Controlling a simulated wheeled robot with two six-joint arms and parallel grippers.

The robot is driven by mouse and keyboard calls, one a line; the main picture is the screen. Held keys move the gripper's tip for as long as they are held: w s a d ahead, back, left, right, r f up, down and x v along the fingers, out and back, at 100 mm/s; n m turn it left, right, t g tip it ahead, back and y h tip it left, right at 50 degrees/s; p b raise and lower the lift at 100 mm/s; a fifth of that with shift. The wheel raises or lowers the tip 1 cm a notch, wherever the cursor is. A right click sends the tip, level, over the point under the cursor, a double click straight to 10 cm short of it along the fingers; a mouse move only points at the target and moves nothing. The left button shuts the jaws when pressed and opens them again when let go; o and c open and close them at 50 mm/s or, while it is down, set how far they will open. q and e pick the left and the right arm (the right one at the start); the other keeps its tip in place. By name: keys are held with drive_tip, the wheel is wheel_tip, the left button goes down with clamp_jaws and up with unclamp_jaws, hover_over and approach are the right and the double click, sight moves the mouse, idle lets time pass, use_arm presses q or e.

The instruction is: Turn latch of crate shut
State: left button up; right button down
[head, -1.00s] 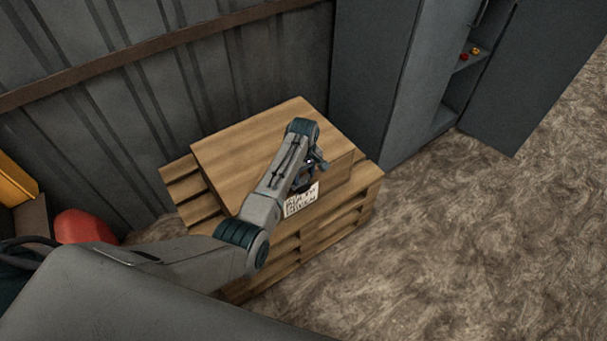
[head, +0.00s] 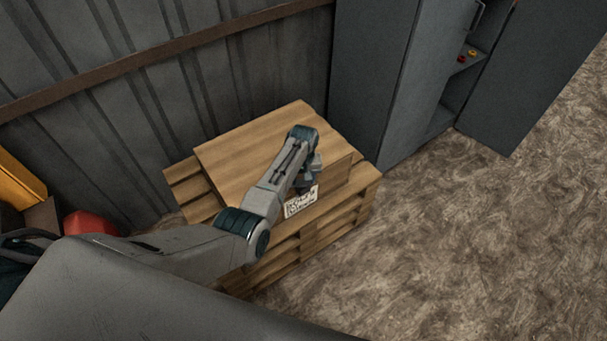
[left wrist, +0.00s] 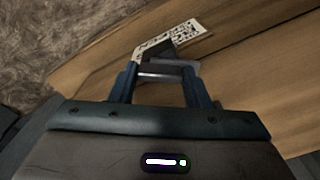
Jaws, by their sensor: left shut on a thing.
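The wooden crate (head: 245,150) sits on stacked wooden pallets, its top flat and closed. My left gripper (head: 308,184) is at the crate's front face, just above a white printed label (head: 301,203). In the left wrist view my left gripper (left wrist: 165,78) has its two dark fingers on either side of a grey metal piece, the latch (left wrist: 172,68), and is shut on it. The label (left wrist: 178,38) lies just beyond the fingertips. The latch is mostly hidden by my gripper in the head view, and its exact angle is hard to tell. My right gripper is out of view.
Pallets (head: 325,231) stick out around the crate's base. A corrugated wall (head: 130,100) stands behind. A grey cabinet (head: 375,70) with an open door stands at the right. A red object (head: 88,223) lies at the left. The floor at the right is clear.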

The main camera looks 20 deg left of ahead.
use_arm(q)
drive_tip(key=m+p, duration=0.2)
drive_tip(key=m, duration=0.3)
drive_tip(key=shift+r+m, duration=0.1)
drive_tip(key=shift+m, duration=0.3)
drive_tip(key=m+p, duration=0.1)
drive_tip(key=m, duration=0.4)
drive_tip(key=shift+m, duration=0.3)
drive_tip(key=shift+p, duration=0.3)
drive_tip(key=o, duration=1)
drive_tip(key=shift+r, duration=0.45)
wheel_tip(320, 180, up, 10)
drive_tip(key=shift+f+p, duration=0.1)
drive_tip(key=shift+p, duration=0.25)
